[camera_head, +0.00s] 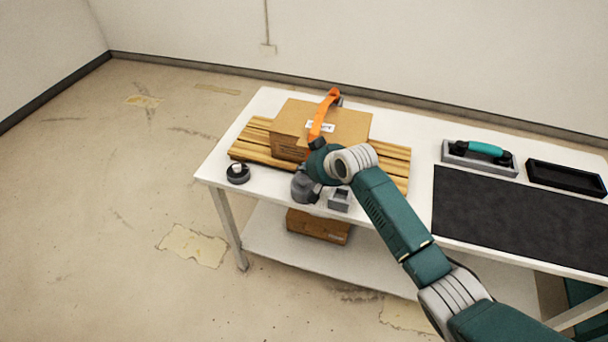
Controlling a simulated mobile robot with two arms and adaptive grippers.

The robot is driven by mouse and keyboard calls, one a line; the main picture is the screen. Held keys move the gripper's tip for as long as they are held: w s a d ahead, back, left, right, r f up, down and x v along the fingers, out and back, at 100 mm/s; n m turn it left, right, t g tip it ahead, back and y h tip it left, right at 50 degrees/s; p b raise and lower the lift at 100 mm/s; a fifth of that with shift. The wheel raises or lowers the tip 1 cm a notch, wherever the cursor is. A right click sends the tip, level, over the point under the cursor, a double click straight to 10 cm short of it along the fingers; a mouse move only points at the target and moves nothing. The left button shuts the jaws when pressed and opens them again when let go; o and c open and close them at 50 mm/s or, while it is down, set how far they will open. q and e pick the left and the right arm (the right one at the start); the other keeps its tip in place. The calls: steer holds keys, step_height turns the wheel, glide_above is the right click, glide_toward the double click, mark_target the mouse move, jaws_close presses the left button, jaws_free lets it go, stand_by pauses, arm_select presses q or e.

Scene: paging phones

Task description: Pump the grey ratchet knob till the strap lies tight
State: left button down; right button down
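A cardboard box (290,148) sits on a slatted wooden pallet (394,172) on the white table. An orange strap (322,117) runs across the top of the box and stands up in an arch near its far edge. A small dark grey part (339,101) shows beside the strap there; I cannot tell whether it is the ratchet knob. My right gripper (303,188) is in front of the box, by the table's front edge. The wrist covers the strap's near end, and the fingertips are too hidden to tell open from shut. My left gripper is not in view.
A black round roll (238,173) lies at the table's left front corner. A small grey open block (340,199) stands beside my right gripper. A teal-handled tool (480,152), a black tray (566,178) and a dark mat (520,215) lie to the right. Another box (318,227) sits on the lower shelf.

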mark_target(305, 177)
steer(key=shift+s+f+b, duration=0.1)
steer(key=shift+f+b, duration=0.55)
steer(key=shift+f, duration=0.8)
stand_by(1.0)
steer(key=shift+r, duration=0.15)
steer(key=shift+r+p, duration=1.45)
steer(key=shift+r, duration=0.25)
step_height(305, 177, up, 5)
steer(key=p, duration=0.5)
steer(key=shift+f, duration=0.2)
stand_by(1.0)
